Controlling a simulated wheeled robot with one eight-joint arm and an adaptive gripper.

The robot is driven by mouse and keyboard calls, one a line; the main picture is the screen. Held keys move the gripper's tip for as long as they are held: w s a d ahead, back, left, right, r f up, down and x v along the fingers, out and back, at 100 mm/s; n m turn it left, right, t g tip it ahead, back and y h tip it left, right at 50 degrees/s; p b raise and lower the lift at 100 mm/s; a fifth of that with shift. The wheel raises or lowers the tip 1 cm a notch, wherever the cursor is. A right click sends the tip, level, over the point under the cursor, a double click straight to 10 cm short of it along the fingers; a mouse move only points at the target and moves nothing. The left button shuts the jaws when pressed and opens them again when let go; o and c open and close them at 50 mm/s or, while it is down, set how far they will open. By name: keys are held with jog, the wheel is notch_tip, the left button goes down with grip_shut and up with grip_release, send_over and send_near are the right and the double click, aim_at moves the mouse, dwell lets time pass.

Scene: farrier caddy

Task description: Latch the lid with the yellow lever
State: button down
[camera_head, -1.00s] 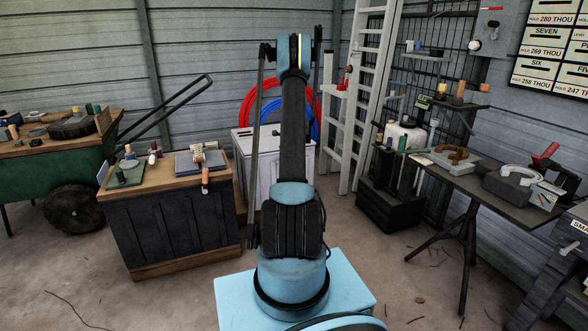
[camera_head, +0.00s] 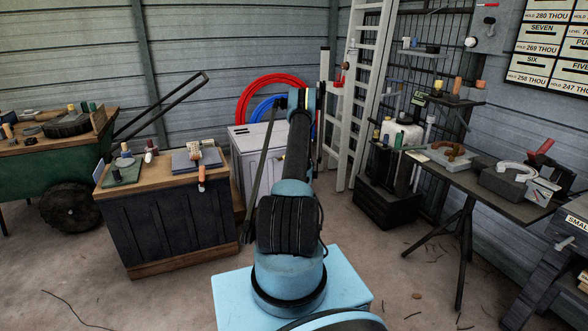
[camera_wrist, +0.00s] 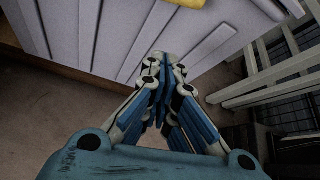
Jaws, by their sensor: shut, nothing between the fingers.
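A pale grey chest (camera_head: 252,160) stands behind my arm in the head view, its flat lid (camera_head: 255,131) on top. I cannot tell whether the lid is latched. In the wrist view the chest's ribbed front (camera_wrist: 105,35) fills the upper part. A yellow piece, likely the lever (camera_wrist: 188,2), shows at the top edge, mostly cut off. My gripper (camera_wrist: 163,62) is shut and empty, below the yellow piece in the picture and in front of the ribbed face. I cannot tell whether it touches. In the head view my arm hides the gripper and lever.
A dark wood-topped cabinet (camera_head: 165,225) with tools stands left of the chest. A pale ladder (camera_head: 362,100) leans to its right, with red (camera_head: 262,82) and blue hoses behind. A tool table (camera_head: 480,185) is farther right. Open concrete floor lies in front.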

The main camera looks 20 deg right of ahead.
jog(key=w, duration=0.8)
jog(key=shift+w+f, duration=0.15)
jog(key=shift+f, duration=0.05)
dwell(0.3)
jog(key=shift+a, duration=0.1)
